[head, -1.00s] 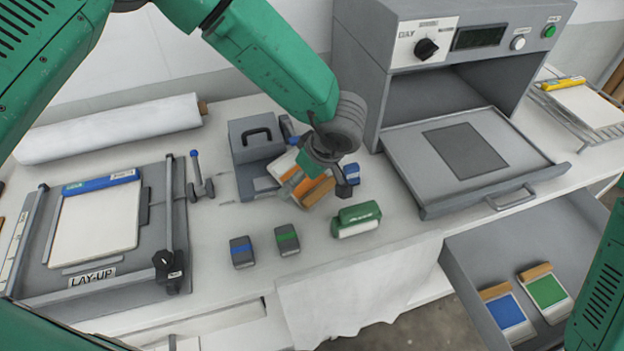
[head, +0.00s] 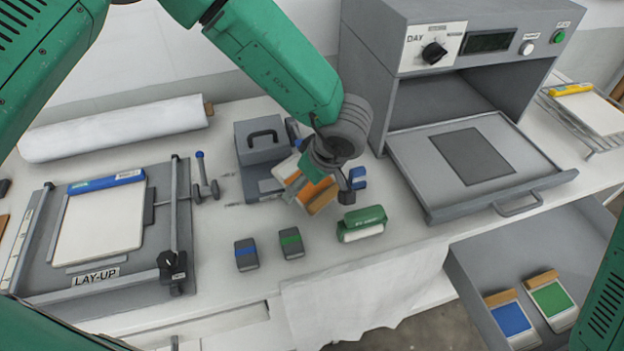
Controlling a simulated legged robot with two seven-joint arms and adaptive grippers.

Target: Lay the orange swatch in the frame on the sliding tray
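The orange swatch (head: 313,189), a pale card with an orange patch and a wooden edge, is tilted under my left gripper (head: 333,181), over the middle of the table. The gripper seems shut on it; the wrist and fingers hide part of the card and the grip. The sliding tray (head: 525,177) is pulled out of the grey press at the right. A dark grey rectangle (head: 472,156) lies flat on the tray with nothing on it; I cannot make out a raised rim. My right gripper is out of view.
A grey box with a handle (head: 262,142) stands behind the swatch. A green-topped block (head: 362,223) and two small dark blocks (head: 246,254) sit in front. The lay-up board (head: 100,220) is at left. An open drawer (head: 475,275) at lower right holds blue and green swatches.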

